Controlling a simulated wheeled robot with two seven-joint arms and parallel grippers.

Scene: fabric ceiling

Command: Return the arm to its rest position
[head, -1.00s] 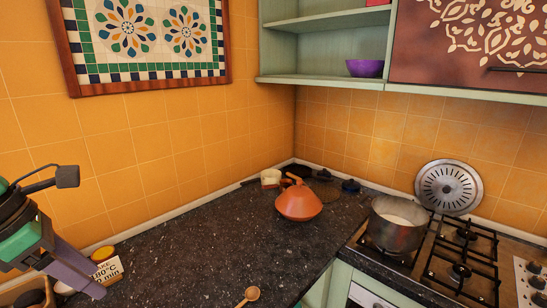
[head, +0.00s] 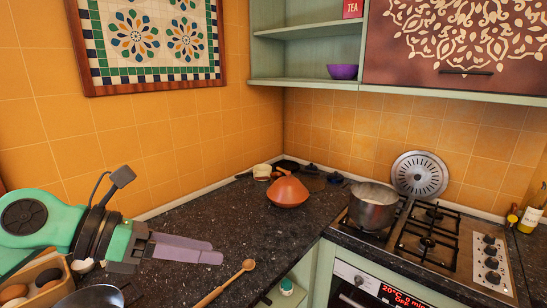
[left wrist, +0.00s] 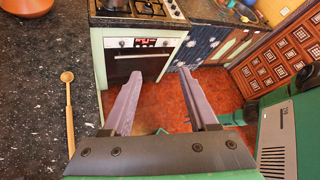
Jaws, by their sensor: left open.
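My left gripper (head: 215,251) reaches in from the left in the head view, with its purple fingers pointing right above the dark counter (head: 222,212). In the left wrist view my left gripper (left wrist: 160,84) is open, its two fingers well apart with nothing between them. Beyond the fingers in that view are the red floor and the oven front.
A wooden spoon (head: 230,282) lies on the counter near my fingers. An orange tagine (head: 287,192) stands farther back. A pot (head: 373,207) is on the hob (head: 441,240). Eggs in a wooden box (head: 30,280) and a dark pan (head: 92,297) sit below my arm.

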